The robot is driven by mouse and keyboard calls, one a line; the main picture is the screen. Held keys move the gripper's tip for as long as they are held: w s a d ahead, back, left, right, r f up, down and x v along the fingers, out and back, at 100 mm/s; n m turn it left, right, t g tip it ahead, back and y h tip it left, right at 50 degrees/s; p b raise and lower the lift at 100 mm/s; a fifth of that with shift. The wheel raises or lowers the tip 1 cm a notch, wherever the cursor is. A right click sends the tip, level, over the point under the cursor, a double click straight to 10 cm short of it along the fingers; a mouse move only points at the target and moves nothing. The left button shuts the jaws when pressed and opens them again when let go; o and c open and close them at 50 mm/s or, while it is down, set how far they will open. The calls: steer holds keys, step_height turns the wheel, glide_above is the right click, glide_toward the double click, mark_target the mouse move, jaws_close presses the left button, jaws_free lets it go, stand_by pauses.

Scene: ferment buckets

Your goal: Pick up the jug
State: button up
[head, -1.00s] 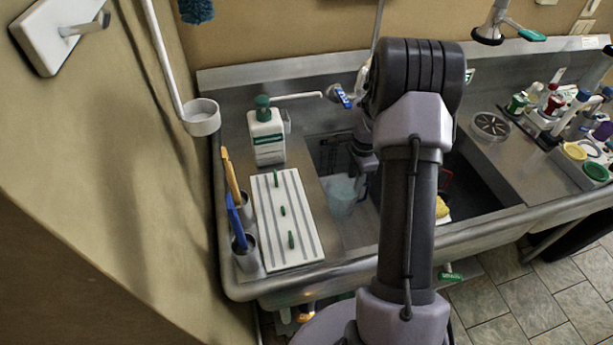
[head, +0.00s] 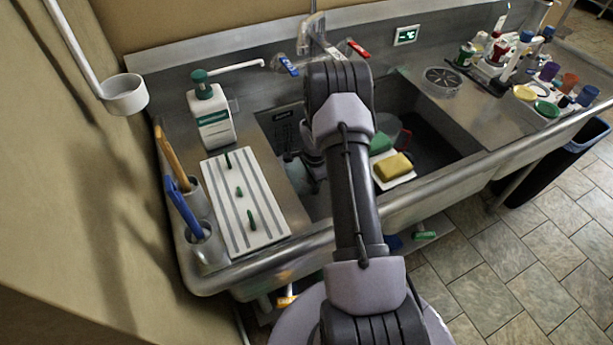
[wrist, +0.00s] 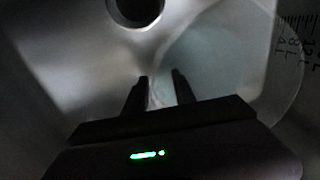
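The jug (wrist: 225,65) is a clear, pale-blue vessel with dark scale marks at the upper right of the wrist view. It is in the sink basin (wrist: 60,60). My gripper (wrist: 160,82) shows in the wrist view with its two dark fingers apart, over the left part of the jug. A pale shape shows between the fingers, but I cannot tell whether it is part of the jug or whether they touch it. In the head view my arm hides the gripper and most of the jug.
A sponge board (head: 395,182) with a yellow sponge (head: 393,167) lies right of my arm. The faucet (head: 316,40) is behind my arm. A dark round drain (wrist: 135,8) shows in the basin.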

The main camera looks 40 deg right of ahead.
steer(key=shift+r, duration=0.15)
jaws_close()
stand_by(1.2)
